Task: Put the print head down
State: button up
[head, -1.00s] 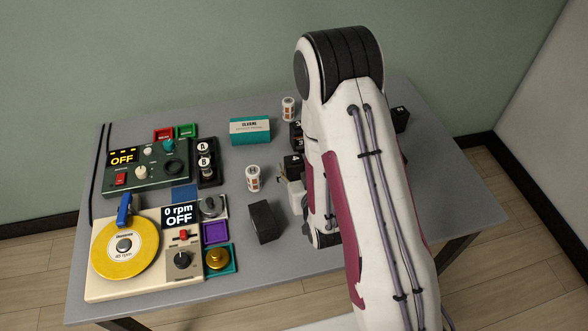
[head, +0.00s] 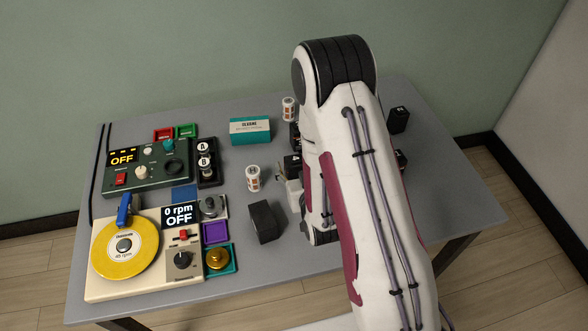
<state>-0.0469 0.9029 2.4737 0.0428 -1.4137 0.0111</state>
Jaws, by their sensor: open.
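I cannot make out the print head for certain in the head view. A pale grey angular piece (head: 289,191) shows at the left edge of my arm, partly covered by it; I cannot tell what it is. A dark block (head: 292,166) sits right behind it, also partly covered. A separate black block (head: 265,222) rests on the grey table (head: 232,283) to the left of my arm. My gripper and its fingertips are hidden behind my arm, so I cannot see whether anything is between them.
A turntable with a yellow disc (head: 112,259) and a green control box (head: 145,176) fill the left side. A teal box (head: 250,131), small labelled cylinders (head: 253,178) and (head: 288,109), and black blocks (head: 398,119) stand around my arm. The table's right side looks mostly clear.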

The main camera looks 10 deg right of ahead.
jog(key=shift+w, duration=0.3)
jog(key=shift+r+x, duration=0.1)
jog(key=shift+x, duration=0.55)
jog(key=shift+r+x, duration=0.15)
jog(key=shift+x, duration=1.85)
jog(key=shift+r, duration=0.1)
jog(key=c, duration=1.5)
jog(key=shift+r, duration=0.2)
jog(key=shift+c, duration=0.2)
notch_tip(320, 180, up, 10)
jog(key=shift+f, duration=0.2)
